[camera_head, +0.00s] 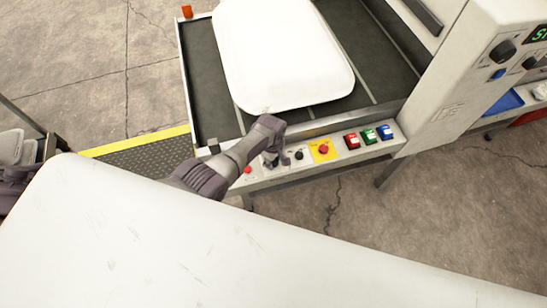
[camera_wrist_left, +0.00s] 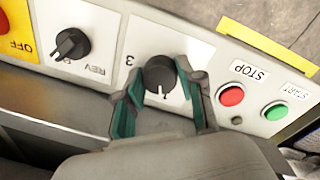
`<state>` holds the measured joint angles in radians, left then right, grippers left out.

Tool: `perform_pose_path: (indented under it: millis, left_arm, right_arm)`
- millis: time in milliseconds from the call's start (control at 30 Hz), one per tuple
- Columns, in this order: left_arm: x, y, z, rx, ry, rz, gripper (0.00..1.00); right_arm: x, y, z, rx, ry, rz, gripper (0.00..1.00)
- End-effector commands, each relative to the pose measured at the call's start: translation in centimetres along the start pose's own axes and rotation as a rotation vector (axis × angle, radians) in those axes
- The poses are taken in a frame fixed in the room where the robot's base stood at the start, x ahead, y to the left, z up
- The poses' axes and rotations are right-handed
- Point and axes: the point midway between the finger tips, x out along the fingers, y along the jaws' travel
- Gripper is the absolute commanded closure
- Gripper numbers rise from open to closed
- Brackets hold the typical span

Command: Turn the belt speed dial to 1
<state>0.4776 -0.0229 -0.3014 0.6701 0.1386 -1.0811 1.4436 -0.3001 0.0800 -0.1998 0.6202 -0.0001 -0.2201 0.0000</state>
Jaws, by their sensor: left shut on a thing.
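The belt speed dial is a round black knob (camera_wrist_left: 160,75) on a white plate of the control panel, seen upside down in the left wrist view. A "3" shows to the left of it, and a white pointer mark shows on its lower edge. My left gripper (camera_wrist_left: 158,88) has its green-padded fingers on either side of the dial and is shut on it. In the head view my left gripper (camera_head: 274,158) reaches down at the panel (camera_head: 335,163) and mostly hides the dial. My right gripper is not in view.
A second black knob (camera_wrist_left: 71,44) marked REV sits beside the dial. Red STOP (camera_wrist_left: 231,94) and green START (camera_wrist_left: 277,111) buttons are close on the other side. The panel also has a yellow-plated red button (camera_head: 323,149). A white pillow (camera_head: 283,55) lies on the dark belt (camera_head: 209,82).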

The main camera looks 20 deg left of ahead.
Motion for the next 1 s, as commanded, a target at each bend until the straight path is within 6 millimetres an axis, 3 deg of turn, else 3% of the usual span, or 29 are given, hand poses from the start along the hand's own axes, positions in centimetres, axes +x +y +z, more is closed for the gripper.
perform_pose_path:
  millis: [733, 767, 900, 1000]
  left_arm:
    - [-0.12, 0.13, -0.25, -0.092, 0.01, 0.003, 0.97]
    - [-0.12, 0.13, -0.26, -0.092, 0.011, 0.003, 0.6]
    - [-0.1, 0.11, -0.21, -0.092, 0.009, 0.002, 0.37]
    - [-0.07, 0.08, -0.15, -0.092, 0.008, 0.002, 0.37]
  right_arm:
    - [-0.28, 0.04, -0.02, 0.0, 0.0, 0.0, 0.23]
    - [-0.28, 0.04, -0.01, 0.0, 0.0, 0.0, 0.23]
    - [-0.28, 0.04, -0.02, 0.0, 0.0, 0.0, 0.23]
    - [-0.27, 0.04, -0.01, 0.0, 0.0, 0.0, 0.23]
